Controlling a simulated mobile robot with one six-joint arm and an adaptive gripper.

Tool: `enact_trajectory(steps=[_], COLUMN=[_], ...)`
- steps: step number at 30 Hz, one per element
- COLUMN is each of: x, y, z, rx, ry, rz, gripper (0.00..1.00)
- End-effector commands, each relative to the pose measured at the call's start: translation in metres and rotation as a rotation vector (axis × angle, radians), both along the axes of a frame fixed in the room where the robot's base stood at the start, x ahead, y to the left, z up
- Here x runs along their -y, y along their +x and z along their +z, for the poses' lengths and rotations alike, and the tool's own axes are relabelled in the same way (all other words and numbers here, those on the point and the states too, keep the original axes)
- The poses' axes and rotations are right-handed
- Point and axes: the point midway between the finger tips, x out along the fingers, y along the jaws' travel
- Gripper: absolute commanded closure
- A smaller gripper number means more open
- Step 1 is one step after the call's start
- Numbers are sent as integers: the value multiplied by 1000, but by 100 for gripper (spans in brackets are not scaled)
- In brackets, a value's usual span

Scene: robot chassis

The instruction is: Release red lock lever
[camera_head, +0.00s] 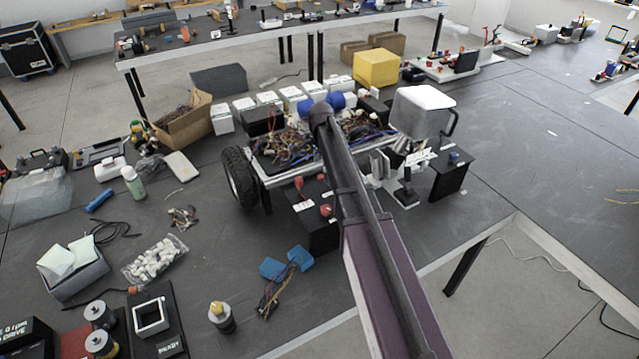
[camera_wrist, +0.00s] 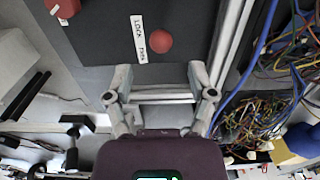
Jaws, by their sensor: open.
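A red round knob (camera_wrist: 159,42), seen end-on, is on a black box (camera_wrist: 105,32) in the wrist view. Beside it is a white label (camera_wrist: 138,38) reading LOCK, with a second word I cannot read surely. A second red piece (camera_wrist: 66,9) is at the upper left. My arm covers the gripper in the head view.
A metal rail (camera_wrist: 230,42) and loose coloured wires (camera_wrist: 255,120) lie right of the box in the wrist view. In the head view, a black wheel (camera_head: 241,178) is at the left and a silver-topped unit (camera_head: 421,108) at the right. Blue connectors (camera_head: 285,262) lie in front.

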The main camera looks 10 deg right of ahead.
Motion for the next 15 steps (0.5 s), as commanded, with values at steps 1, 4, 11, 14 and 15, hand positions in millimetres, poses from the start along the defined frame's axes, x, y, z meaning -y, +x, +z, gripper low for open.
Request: enact_trajectory(steps=[1, 4, 11, 14, 15], x=[0, 0, 0, 0, 0], y=[0, 0, 0, 0, 0], z=[-8, -15, -33, -40, -43], rx=[0, 0, 0, 0, 0], ry=[0, 0, 0, 0, 0], rz=[0, 0, 0, 0, 0], gripper=[28, 28, 28, 28, 28])
